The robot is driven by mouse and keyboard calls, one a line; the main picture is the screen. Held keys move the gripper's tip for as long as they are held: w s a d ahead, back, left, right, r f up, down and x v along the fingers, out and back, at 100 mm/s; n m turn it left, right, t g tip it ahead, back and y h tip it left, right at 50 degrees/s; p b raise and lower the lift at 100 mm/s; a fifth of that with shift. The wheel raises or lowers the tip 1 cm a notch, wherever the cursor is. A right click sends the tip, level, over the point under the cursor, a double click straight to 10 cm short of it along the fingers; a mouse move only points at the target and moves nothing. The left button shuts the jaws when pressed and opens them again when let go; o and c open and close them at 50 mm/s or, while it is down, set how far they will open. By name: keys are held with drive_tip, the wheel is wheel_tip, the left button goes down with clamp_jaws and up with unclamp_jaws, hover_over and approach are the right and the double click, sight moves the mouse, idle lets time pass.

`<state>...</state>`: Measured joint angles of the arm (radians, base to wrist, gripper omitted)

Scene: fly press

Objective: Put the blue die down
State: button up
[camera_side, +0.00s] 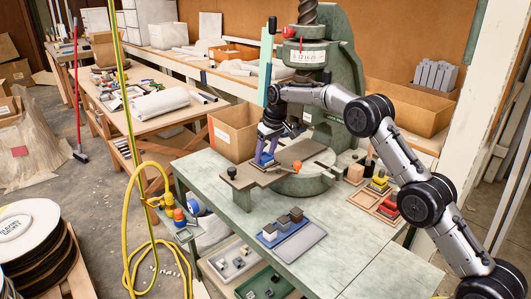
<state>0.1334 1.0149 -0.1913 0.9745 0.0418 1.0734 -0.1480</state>
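My gripper (266,151) points down in front of the press, at the left part of the work plate. A small blue piece, which looks like the blue die (264,159), is at its fingertips, low over or on the plate. The fingers and the die blend together at this size, so I cannot tell whether the fingers are closed on it. The fly press (350,75) is green, with a dark screw above and a round base (305,180) below. A wooden tray (366,204) on the right holds a red die (388,209) and a yellow die (379,183).
A blue tray (268,243) with several small blocks stands at the bench front, beside a grey tray (300,243). A cardboard box (232,135) stands behind left. The bench's front right is clear.

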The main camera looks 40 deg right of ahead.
drive_tip(key=o, duration=0.4)
drive_tip(key=v, duration=1.2)
drive_tip(key=shift+r, duration=0.3)
drive_tip(key=s+a+r, duration=0.2)
drive_tip(key=s+r, duration=0.1)
drive_tip(key=s, duration=0.4)
drive_tip(key=s+a+r+t, duration=0.1)
drive_tip(key=s+a+r, duration=0.1)
drive_tip(key=s+r, duration=0.35)
drive_tip(key=s+a+r, duration=0.2)
drive_tip(key=s, duration=0.7)
drive_tip(key=s+a+f, duration=0.1)
drive_tip(key=s+f, duration=0.4)
drive_tip(key=s, duration=0.7)
drive_tip(key=s+a+f+t, duration=0.1)
drive_tip(key=s+f, duration=0.4)
drive_tip(key=s, duration=0.7)
drive_tip(key=shift+s+f, duration=0.2)
drive_tip(key=shift+f, duration=0.15)
